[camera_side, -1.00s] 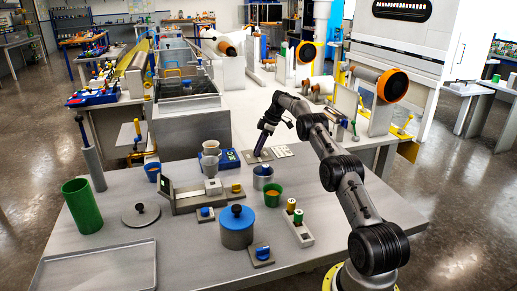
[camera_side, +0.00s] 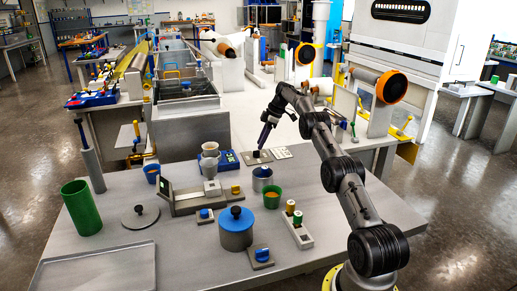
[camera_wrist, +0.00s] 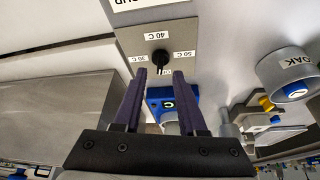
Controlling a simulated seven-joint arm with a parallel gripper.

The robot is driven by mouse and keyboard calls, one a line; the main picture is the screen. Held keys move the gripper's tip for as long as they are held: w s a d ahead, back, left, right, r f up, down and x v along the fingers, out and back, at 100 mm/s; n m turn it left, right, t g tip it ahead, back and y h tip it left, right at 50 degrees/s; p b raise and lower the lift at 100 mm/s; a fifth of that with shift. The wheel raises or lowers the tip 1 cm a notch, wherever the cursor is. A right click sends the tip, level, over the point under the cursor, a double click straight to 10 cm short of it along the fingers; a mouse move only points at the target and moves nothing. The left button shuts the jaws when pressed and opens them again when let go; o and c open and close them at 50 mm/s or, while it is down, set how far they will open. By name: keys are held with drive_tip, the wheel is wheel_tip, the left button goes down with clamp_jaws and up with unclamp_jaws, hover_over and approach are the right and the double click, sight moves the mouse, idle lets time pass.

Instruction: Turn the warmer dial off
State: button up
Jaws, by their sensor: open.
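The warmer dial (camera_wrist: 158,59) is a small black knob on a grey plate (camera_wrist: 183,38) in the wrist view. Labels 40 C, 50 C and 30 C stand around it; a lower label is partly covered by the knob. The knob's narrow end seems to point down toward that lower label. My gripper (camera_wrist: 160,72) is open and empty, its two purple fingers apart below the knob in the picture. In the side view, my gripper (camera_side: 262,147) is just above the dial (camera_side: 257,154), fingers pointing down. Contact with the dial cannot be told.
A white labelled card (camera_side: 282,152) lies right of the dial plate. A grey pot (camera_side: 262,174), a blue device (camera_side: 228,160) and a green cup (camera_side: 272,198) stand close by. A blue-lidded pot (camera_side: 236,232) is nearer the front.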

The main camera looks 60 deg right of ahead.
drive_tip(key=shift+v, duration=1.75)
